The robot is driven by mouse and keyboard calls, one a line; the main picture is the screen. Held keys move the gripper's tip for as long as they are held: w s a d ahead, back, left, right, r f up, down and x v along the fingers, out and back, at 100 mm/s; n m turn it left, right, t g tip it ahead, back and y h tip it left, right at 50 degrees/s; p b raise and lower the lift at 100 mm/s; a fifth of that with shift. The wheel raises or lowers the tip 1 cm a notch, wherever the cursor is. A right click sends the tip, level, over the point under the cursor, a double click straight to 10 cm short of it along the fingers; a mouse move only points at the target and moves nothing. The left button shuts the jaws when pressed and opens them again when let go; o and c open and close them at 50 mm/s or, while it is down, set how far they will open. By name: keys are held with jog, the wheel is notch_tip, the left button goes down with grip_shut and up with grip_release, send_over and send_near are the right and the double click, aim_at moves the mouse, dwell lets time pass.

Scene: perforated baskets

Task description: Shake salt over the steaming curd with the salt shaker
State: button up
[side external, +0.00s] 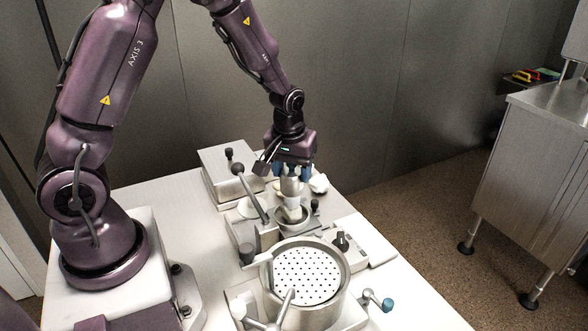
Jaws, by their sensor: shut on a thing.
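My gripper (291,174) points down above the middle of the white work table, its blue-tipped fingers shut on the pale, roughly cylindrical salt shaker (291,187). The shaker looks close to upright, with its lower end just above or inside a small metal cup (293,222); I cannot tell whether they touch. A perforated metal basket (307,274) sits in a round metal vessel (342,291) nearer the camera. I cannot make out any curd or steam in this view. The cup's contents are mostly hidden by the shaker, and no falling salt is visible.
A metal box (223,173) and a lever with a black knob (250,190) stand left of my gripper. A white lump (319,184) lies just right of it. A crank with a blue knob (377,302) is at front right. A steel cabinet (530,170) stands apart at right.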

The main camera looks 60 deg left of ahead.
jog(key=shift+s+a, duration=0.6)
jog(key=shift+w+d, duration=1.1)
jog(key=shift+d, duration=0.05)
jog(key=shift+r, duration=2.5)
